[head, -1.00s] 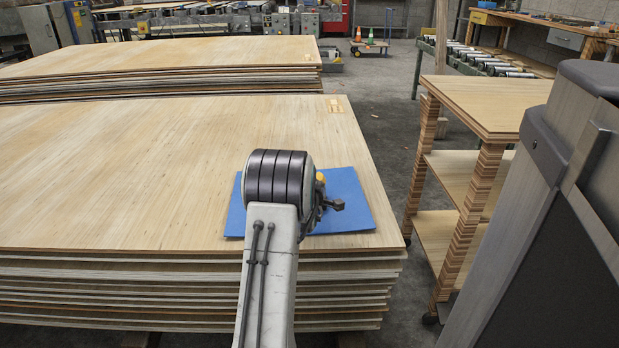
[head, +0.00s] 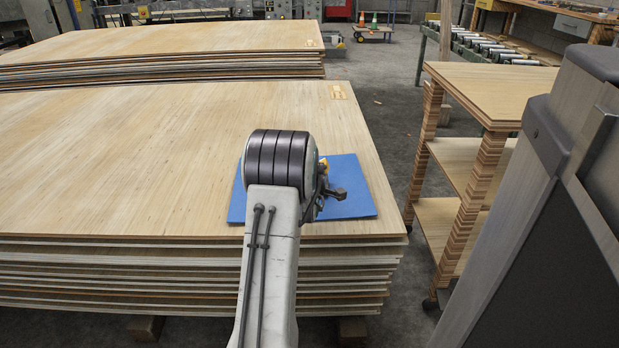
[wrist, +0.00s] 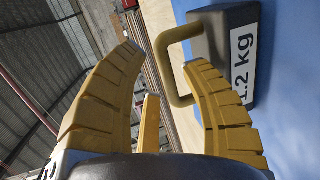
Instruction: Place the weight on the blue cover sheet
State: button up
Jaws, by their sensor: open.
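The blue cover sheet (head: 352,200) lies on the near veneer stack, close to its front right corner. My arm's end hides its middle in the head view. In the wrist view the grey weight, marked 1.2 kg (wrist: 222,50), rests against the blue sheet (wrist: 290,120). Its yellow handle (wrist: 166,72) points toward the gap between my fingers. My gripper (wrist: 162,56) has yellow fingers spread apart, with nothing clamped. The right finger overlaps the handle in the picture; I cannot tell whether they touch. In the head view the weight is not clearly visible.
The near veneer stack (head: 130,160) has a wide bare top left of the sheet. Another stack (head: 170,45) lies behind it. A wooden shelf cart (head: 490,90) stands at the right, across a strip of clear floor (head: 385,125).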

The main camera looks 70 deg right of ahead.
jog(key=p+v, duration=0.5)
jog(key=v, duration=0.5)
jog(key=shift+a, duration=0.15)
jog(key=w+a+r+t+y, duration=0.2)
jog(key=w+a+t+y, duration=0.3)
jog(key=w+a, duration=1.25)
jog(key=w+a+m+g+y, duration=0.1)
jog(key=w+a+y, duration=0.15)
jog(key=a, duration=0.55)
jog(key=w+a+y, duration=0.2)
jog(key=a+y, duration=0.2)
jog(key=a, duration=0.3)
jog(key=s+a+r+g+y, duration=0.1)
jog(key=s+a+g, duration=0.1)
jog(key=s+a, duration=0.4)
jog(key=s+a+r+m+g+y, duration=0.1)
jog(key=s+a+g+y, duration=0.1)
jog(key=s+a, duration=0.5)
jog(key=a, duration=0.5)
jog(key=shift+s+a+g, duration=0.35)
jog(key=shift+a+g, duration=0.05)
